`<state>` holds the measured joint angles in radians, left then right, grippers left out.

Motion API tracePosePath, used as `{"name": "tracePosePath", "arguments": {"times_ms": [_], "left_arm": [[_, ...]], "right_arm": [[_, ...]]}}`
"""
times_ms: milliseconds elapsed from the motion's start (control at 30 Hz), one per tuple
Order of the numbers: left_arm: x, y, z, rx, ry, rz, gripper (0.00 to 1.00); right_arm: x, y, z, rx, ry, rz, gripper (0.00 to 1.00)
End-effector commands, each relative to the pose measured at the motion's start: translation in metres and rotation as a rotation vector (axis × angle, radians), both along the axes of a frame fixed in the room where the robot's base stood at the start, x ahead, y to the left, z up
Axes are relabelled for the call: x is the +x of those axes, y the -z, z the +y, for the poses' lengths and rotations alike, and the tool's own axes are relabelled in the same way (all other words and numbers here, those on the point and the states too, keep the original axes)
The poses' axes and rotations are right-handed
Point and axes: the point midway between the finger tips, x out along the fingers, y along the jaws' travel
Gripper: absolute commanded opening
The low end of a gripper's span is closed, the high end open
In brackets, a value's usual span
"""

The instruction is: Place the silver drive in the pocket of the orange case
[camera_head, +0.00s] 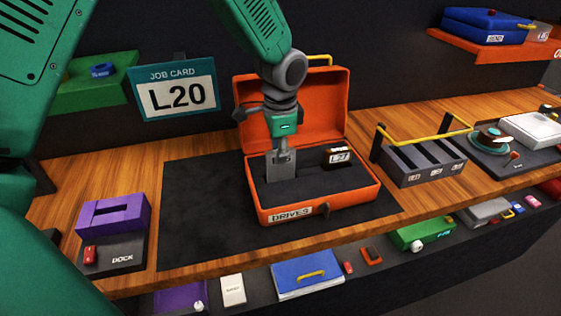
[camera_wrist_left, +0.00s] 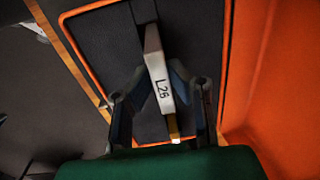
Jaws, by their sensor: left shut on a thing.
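The orange case (camera_head: 262,208), labelled DRIVES, stands open on the bench with dark foam (camera_head: 318,192) inside. My left gripper (camera_head: 281,150) points down over the left part of the foam, shut on the silver drive (camera_head: 280,170). In the left wrist view the drive (camera_wrist_left: 158,75) sits upright between the two fingers (camera_wrist_left: 160,95), its pale edge labelled L26, with a gold end. A dark slot (camera_wrist_left: 144,12) shows in the foam by the drive's far end. I cannot tell whether the drive's lower end is in a pocket. My right gripper is not in view.
Another drive, labelled L27 (camera_head: 339,156), sits at the case's right. A slotted grey rack (camera_head: 425,163) with a yellow handle stands right of the case. A purple block (camera_head: 113,213) on a dock (camera_head: 115,258) is at left. A job card (camera_head: 177,94) reads L20. The dark mat (camera_head: 195,215) left of the case is clear.

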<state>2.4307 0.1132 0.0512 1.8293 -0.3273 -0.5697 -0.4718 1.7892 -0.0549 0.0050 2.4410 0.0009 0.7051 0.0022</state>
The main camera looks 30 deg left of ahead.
Motion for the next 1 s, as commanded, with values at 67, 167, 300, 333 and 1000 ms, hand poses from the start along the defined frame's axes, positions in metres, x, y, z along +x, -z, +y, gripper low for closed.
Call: {"name": "tracePosePath", "arguments": {"times_ms": [67,167,300,333,1000], "left_arm": [[-0.001,0.013,0.0,0.001,0.0,0.004,0.0],[-0.001,0.025,0.0,0.001,0.0,0.002,0.0],[0.0,0.026,0.0,0.0,0.0,0.0,0.0],[0.0,0.026,0.0,0.0,0.0,0.0,0.0],[0.0,0.017,0.0,-0.001,0.0,-0.001,0.34]], "right_arm": [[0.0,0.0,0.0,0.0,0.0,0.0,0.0],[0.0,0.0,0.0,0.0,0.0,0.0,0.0],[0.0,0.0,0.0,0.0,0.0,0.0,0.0],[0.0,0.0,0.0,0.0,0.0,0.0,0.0],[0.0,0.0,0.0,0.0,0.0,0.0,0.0]]}}
